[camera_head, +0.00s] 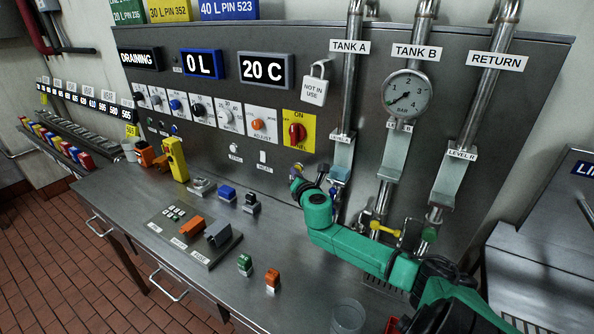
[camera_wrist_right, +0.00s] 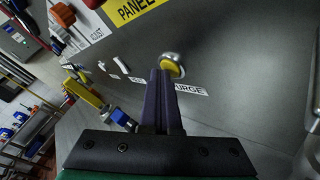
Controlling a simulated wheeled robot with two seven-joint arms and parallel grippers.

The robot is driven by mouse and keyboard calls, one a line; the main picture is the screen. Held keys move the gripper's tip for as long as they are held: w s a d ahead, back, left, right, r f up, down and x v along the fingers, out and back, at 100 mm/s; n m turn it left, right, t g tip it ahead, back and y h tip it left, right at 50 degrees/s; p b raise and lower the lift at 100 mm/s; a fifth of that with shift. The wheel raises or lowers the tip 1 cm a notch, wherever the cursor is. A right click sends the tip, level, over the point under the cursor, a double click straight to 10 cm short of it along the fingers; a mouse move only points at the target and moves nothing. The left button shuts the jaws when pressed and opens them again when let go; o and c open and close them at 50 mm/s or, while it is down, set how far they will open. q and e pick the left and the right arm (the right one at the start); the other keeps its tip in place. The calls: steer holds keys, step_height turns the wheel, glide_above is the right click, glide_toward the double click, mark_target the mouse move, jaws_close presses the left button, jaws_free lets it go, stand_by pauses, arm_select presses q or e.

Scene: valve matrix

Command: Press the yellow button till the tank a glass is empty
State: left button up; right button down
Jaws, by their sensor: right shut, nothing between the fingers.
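The yellow button (camera_wrist_right: 172,66) with a metal rim sits on the steel panel by a "PURGE" label in the right wrist view. My right gripper (camera_wrist_right: 163,74) is shut, with its fingertips at the button and overlapping part of it. I cannot tell how far the button is pressed. In the head view my right gripper (camera_head: 296,174) is against the lower panel and hides the button. My left gripper is not in view.
A display (camera_head: 138,58) reads "DRAINING" and another (camera_head: 203,64) reads "0 L". A pressure gauge (camera_head: 406,95) is on the tank B pipe. A yellow-handled valve (camera_head: 385,229) is close beside my arm. A clear tumbler (camera_head: 348,317) stands on the counter (camera_head: 130,207).

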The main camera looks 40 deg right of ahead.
steer(key=shift+s+a, duration=0.25)
steer(key=shift+a, duration=0.4)
steer(key=shift+a+p, duration=0.15)
steer(key=shift+p, duration=0.2)
steer(key=a, duration=0.1)
steer(key=s+a+p, duration=0.1)
steer(key=a, duration=0.2)
steer(key=shift+s+a+p, duration=0.25)
steer(key=shift+a+p, duration=0.05)
steer(key=shift+p, duration=0.1)
